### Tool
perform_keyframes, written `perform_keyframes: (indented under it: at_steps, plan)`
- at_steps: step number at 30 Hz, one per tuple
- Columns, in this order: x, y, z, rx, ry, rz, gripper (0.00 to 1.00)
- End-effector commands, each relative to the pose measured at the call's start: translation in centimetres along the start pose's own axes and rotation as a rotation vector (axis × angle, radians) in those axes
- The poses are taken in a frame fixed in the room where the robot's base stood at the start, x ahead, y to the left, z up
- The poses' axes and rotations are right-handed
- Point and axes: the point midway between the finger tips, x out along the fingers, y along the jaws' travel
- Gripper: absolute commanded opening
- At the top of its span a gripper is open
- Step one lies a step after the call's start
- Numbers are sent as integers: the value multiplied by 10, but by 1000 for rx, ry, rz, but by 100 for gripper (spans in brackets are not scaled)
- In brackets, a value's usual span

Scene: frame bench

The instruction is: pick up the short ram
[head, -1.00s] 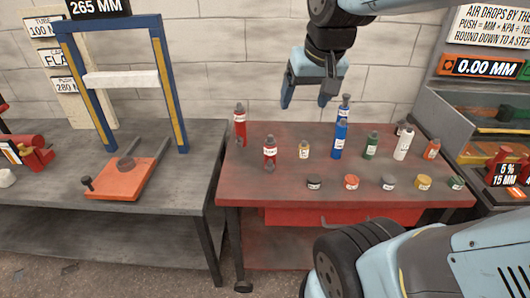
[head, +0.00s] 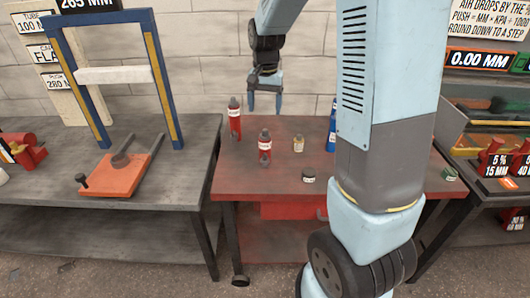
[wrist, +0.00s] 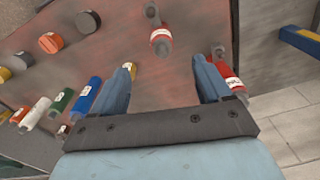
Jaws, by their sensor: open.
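Two red cylinders with white labels stand on the red bench: a front one (head: 265,147) and a back left one (head: 234,118). Their labels are too small to read, so I cannot tell which is the short ram. My gripper (head: 264,103) is open and empty, pointing down above the back of the bench. In the wrist view, the front red cylinder (wrist: 160,38) shows beyond the gap between my fingers (wrist: 163,75), apart from them. The back one (wrist: 232,82) is beside the right finger and partly hidden by it.
A small cream-labelled cylinder (head: 298,144), a blue cylinder (head: 331,135) and a dark puck (head: 308,175) stand to the right. My arm hides much of the bench's right half; the wrist view shows green (wrist: 62,102) and white (wrist: 36,112) cylinders there. A blue press frame (head: 164,80) stands left.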

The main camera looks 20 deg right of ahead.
Motion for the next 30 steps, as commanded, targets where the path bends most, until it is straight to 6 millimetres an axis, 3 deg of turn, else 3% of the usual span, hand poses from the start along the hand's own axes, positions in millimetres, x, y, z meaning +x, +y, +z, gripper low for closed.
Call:
perform_keyframes:
  at_steps: [11,21,30]
  plan:
    - [40,-7,-13,41,-30,26,77]
    - [96,-6,-12,40,-30,25,77]
    - [115,-5,-11,39,-29,25,77]
